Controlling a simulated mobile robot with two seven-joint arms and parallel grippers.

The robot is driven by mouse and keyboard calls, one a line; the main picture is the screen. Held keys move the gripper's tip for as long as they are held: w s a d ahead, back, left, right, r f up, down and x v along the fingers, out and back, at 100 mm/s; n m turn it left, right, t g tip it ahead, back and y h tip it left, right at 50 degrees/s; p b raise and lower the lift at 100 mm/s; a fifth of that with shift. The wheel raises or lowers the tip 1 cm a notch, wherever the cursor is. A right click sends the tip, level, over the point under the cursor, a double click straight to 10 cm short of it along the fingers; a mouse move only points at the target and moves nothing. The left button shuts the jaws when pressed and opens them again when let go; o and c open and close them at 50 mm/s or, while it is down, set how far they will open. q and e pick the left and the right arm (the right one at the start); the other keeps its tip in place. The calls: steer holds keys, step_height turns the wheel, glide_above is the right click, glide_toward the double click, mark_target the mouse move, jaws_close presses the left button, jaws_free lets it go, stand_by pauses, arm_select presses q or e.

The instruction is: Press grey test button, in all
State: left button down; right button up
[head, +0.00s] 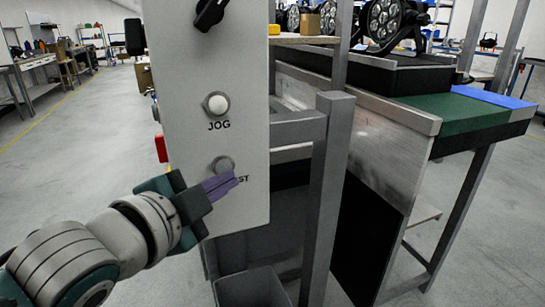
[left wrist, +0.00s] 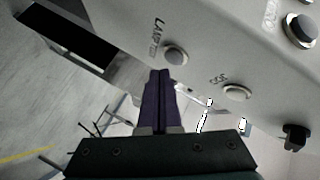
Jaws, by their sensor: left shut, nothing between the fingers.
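The grey test button (head: 222,165) sits low on the light grey control panel (head: 250,110). Its label is partly covered by my gripper, with "ST" showing. In the left wrist view the grey button (left wrist: 174,55) has a "LAMP" label beside it. My left gripper (head: 236,181) is shut and empty, its purple fingers pointing at the panel just below and right of the button in the head view. In the left wrist view the fingertips (left wrist: 160,72) are close beside the button. I cannot tell whether they touch the panel. My right gripper is not in view.
A white JOG button (head: 217,104) is above the test button, with a black knob (head: 210,13) higher up. A metal post (head: 328,190) and a conveyor with a green belt (head: 465,112) stand to the right. A grey bin (head: 250,288) is below. The floor at left is clear.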

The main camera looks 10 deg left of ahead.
arm_select(q)
steer(key=shift+w, duration=0.15)
steer(key=shift+w+a, duration=0.25)
steer(key=shift+w+a, duration=0.2)
steer(key=shift+w, duration=0.1)
stand_by(0.9)
steer(key=shift+s, duration=0.1)
steer(key=shift+s+d+p, duration=0.4)
steer(key=shift+s+d, duration=0.05)
steer(key=shift+s, duration=0.1)
steer(key=shift+s+d+p, duration=0.45)
steer(key=shift+s+d, duration=0.25)
steer(key=shift+s, duration=0.35)
steer(key=shift+s+d+p, duration=0.4)
steer(key=shift+s+d, duration=0.3)
steer(key=shift+s, duration=0.35)
